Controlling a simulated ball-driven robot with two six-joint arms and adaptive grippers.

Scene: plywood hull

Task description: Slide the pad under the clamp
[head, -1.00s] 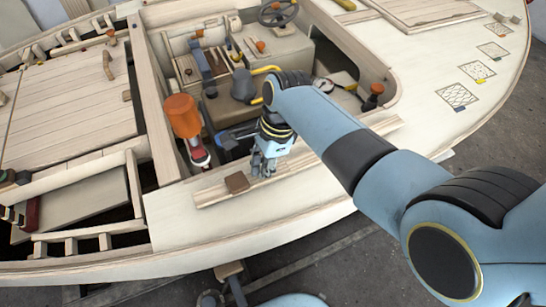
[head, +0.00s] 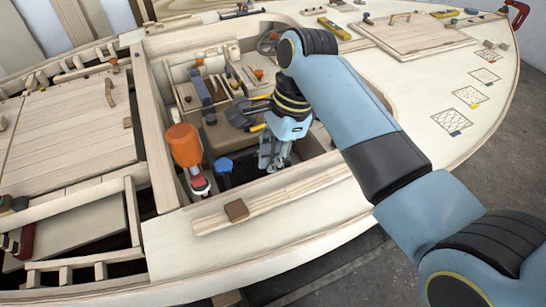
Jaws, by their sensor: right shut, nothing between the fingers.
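A small brown block (head: 236,210), likely the pad, lies on a pale wooden strip (head: 290,196) along the near edge of the cockpit opening. My right gripper (head: 268,166) is shut and empty. It points down over the cockpit, up and right of the block and apart from it. A red clamp-like piece (head: 517,13) shows at the far right edge of the deck; I cannot tell whether it is the task's clamp. My left gripper is not in view.
An orange-topped tool (head: 184,146) stands at the cockpit's left side, with a blue-topped item (head: 223,166) beside it. Loose tools lie inside the cockpit. A yellow level (head: 334,28) lies on the far deck. The near deck (head: 190,262) is clear.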

